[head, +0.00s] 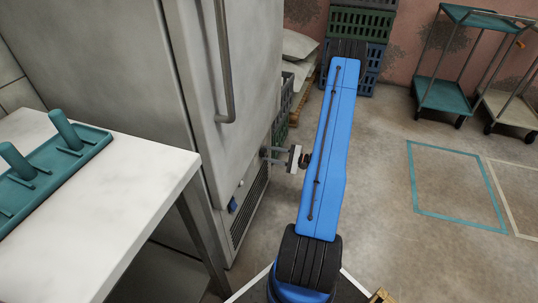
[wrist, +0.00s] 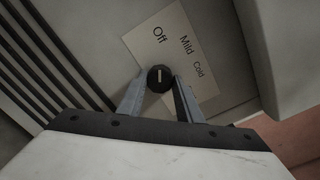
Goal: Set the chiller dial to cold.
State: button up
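The chiller dial (wrist: 160,77) is a round black knob with a pale pointer mark. The mark points up in the wrist view, roughly toward the word Off on the pale label (wrist: 168,36). The words Mild and Cold stand to the right of Off. My gripper (wrist: 160,84) has one grey finger on each side of the dial, with no clear gap, and looks shut on it. In the head view my gripper (head: 271,155) is at the right side of the grey chiller (head: 130,65). The dial is hidden there.
A white table (head: 110,205) with a teal rack (head: 60,165) stands at the left. Stacked crates (head: 362,25) and pale sacks (head: 298,45) are at the back. Carts (head: 445,95) stand at the upper right. The floor right of my arm is clear.

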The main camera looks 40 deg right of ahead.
jog(key=shift+s+f+m+t, duration=0.1)
jog(key=shift+m+t, duration=0.2)
jog(key=shift+m, duration=7.7)
jog(key=o, duration=1)
jog(key=shift+o, duration=0.2)
jog(key=v, duration=1.7)
jog(key=shift+s, duration=0.25)
